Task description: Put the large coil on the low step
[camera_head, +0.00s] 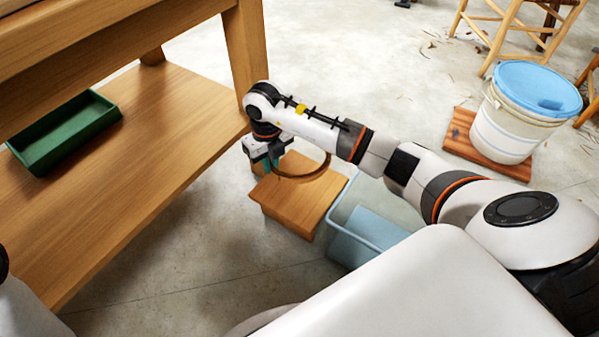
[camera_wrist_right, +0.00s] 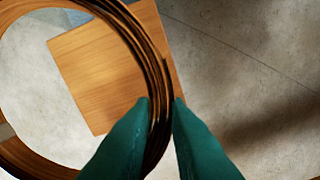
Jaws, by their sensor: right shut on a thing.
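The large coil is a brown ring of several strands. In the head view the coil (camera_head: 312,174) shows partly below my right forearm, over the low step. In the right wrist view the coil (camera_wrist_right: 150,50) fills the left half, with its near side between the green fingertips. My right gripper (camera_head: 270,162) is shut on the coil; the fingertips also show in the right wrist view (camera_wrist_right: 161,108). The low step (camera_head: 290,208) is a small wooden block on the floor; its top (camera_wrist_right: 100,75) shows through the ring. I cannot tell whether the coil touches it. My left gripper is out of view.
A light blue bin (camera_head: 365,235) stands just right of the step. A wooden bench (camera_head: 165,125) with a green tray (camera_head: 65,130) is at the left. A white bucket (camera_head: 510,130) stands on a reddish board (camera_head: 470,140) at the right. The floor before the step is clear.

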